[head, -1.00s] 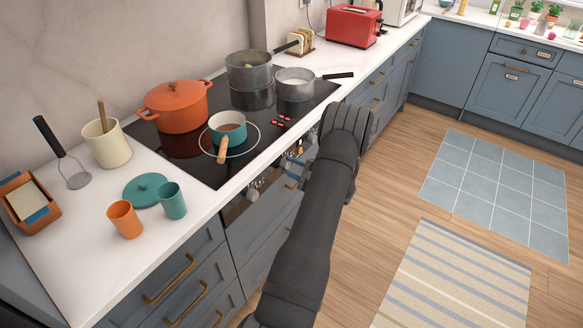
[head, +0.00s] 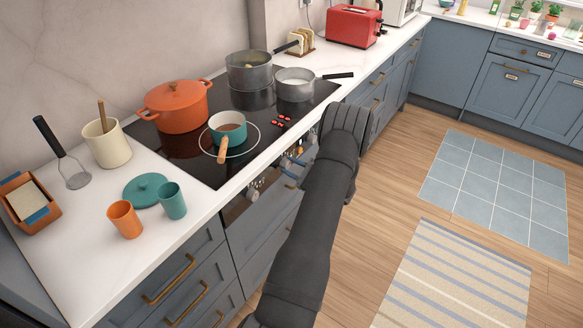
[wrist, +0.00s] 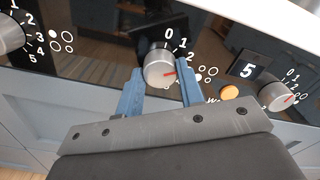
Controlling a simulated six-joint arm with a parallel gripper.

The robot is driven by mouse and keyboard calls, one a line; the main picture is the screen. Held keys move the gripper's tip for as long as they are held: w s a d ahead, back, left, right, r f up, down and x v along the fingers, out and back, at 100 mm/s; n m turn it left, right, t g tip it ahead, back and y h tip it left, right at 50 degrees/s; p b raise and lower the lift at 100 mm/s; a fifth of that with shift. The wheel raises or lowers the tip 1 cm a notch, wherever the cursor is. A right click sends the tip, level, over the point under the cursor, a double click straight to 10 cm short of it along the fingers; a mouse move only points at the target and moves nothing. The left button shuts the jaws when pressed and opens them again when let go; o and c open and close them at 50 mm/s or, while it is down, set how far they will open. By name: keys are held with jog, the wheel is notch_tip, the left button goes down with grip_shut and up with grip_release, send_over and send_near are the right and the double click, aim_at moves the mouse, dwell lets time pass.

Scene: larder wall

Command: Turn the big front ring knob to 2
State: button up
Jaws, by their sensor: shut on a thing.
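In the wrist view a round silver knob (wrist: 158,70) with a red pointer sits on the dark control panel. My gripper's (wrist: 160,92) two blue fingers are shut on it, one on each side. The pointer aims right and slightly up, a little below the printed 2; 0 and 1 also show above it. The right finger hides part of the scale and of the burner diagram beside it.
Another knob (wrist: 277,96), an orange button (wrist: 229,92) and a display (wrist: 248,68) reading 5 are to the right. A further knob (wrist: 10,36) is at the left. On the hob (head: 187,156) above stand a teal pan (head: 229,122), an orange pot (head: 178,108) and two grey pans.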

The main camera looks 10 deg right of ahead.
jog(key=o, duration=1)
jog(key=v, duration=1.7)
jog(key=shift+s+d+r, duration=0.1)
jog(key=shift+s+d, duration=0.1)
jog(key=shift+a, duration=0.1)
jog(key=x, duration=1.7)
jog(key=shift+w+a, duration=0.1)
jog(key=shift+w, duration=0.1)
